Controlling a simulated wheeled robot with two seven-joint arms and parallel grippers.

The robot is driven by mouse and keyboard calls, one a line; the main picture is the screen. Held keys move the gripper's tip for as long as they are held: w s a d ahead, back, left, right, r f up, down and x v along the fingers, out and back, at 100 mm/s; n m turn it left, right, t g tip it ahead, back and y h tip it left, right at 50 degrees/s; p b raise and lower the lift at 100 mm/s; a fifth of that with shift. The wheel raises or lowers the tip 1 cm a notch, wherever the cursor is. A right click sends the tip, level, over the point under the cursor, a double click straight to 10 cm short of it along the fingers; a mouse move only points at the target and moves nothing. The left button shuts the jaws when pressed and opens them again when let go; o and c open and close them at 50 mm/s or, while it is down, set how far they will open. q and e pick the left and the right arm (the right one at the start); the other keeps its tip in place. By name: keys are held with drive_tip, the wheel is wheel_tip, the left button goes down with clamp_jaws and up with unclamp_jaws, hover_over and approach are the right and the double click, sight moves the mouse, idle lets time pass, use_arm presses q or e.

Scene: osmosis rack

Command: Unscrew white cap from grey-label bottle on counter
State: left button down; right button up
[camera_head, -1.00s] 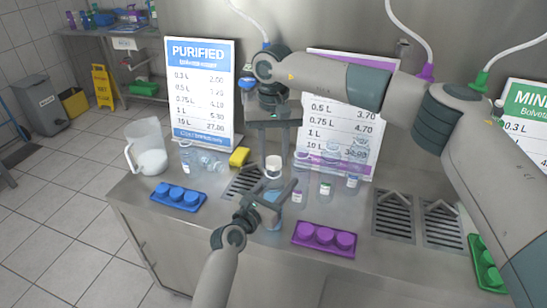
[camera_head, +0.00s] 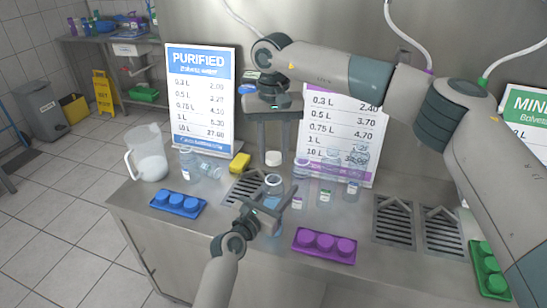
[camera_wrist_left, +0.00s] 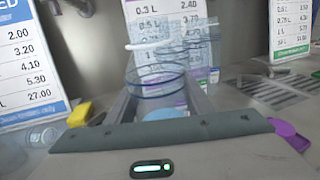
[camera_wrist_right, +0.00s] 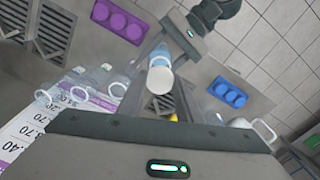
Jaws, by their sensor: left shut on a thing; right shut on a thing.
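The clear bottle (camera_head: 273,186) stands upright over the counter with its round mouth open. My left gripper (camera_head: 274,203) is shut around its body; its open rim (camera_wrist_left: 158,79) fills the middle of the left wrist view. Its label is mostly hidden, so I cannot tell its colour. The white cap (camera_head: 273,158) is directly above the bottle and apart from it, shut in my right gripper (camera_head: 274,152), which points down. In the right wrist view the cap (camera_wrist_right: 160,79) is between the fingers, with the bottle beyond it.
Small bottles (camera_head: 326,194) stand close on the right. A blue cap tray (camera_head: 178,203) is left, a purple one (camera_head: 324,245) front right, and a green one (camera_head: 489,270) far right. A yellow sponge (camera_head: 240,163) and a white jug (camera_head: 148,155) are left. Price signs (camera_head: 202,95) stand behind.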

sight(267, 203)
idle(0.3)
use_arm(q)
drive_tip(key=c, duration=0.8)
unclamp_jaws()
drive_tip(key=b+v, duration=0.1)
drive_tip(key=v, duration=1.1)
